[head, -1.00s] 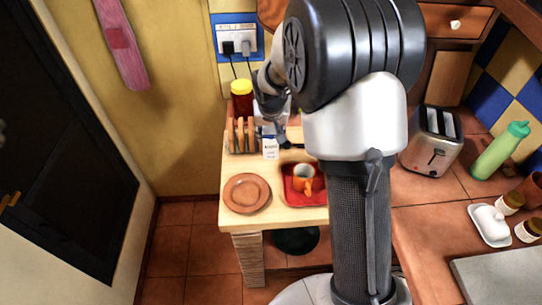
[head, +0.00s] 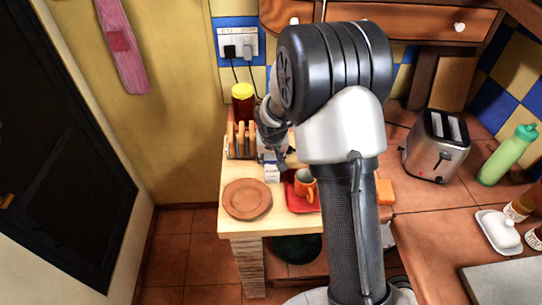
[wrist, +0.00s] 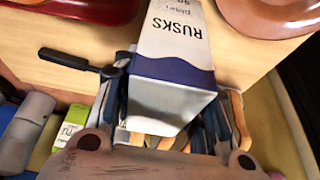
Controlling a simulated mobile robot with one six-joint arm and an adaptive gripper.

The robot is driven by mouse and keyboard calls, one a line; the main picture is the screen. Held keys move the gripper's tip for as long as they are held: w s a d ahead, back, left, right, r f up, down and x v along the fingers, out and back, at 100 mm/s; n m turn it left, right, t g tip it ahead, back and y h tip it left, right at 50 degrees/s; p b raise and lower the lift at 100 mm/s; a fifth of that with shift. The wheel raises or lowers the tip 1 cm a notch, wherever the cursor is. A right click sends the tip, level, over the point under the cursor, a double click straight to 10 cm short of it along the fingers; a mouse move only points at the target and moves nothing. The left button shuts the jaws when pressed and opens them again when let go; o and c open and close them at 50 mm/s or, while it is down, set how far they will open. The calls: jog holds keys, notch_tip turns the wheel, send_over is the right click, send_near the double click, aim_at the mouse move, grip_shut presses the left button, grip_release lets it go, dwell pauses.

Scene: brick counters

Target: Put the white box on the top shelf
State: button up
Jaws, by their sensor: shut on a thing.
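The white box (wrist: 175,55) is marked RUSKS and has a dark blue band near one end. My gripper (wrist: 168,110) is shut on it, with a finger on each side. In the head view the box (head: 272,172) is small and partly hidden by my gripper (head: 274,150). It is over the wooden counter, between the toast rack and the red tray. I cannot tell how far it is above the counter. I cannot make out a top shelf in either view.
The toast rack (head: 241,140) and a yellow-lidded jar (head: 243,104) stand behind left. A brown plate (head: 246,198) lies in front, and an orange mug (head: 305,186) stands on the red tray (head: 303,205). A toaster (head: 436,146) and green bottle (head: 507,156) stand right.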

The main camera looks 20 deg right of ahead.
jog(key=o, duration=1.1)
jog(key=shift+f, duration=0.1)
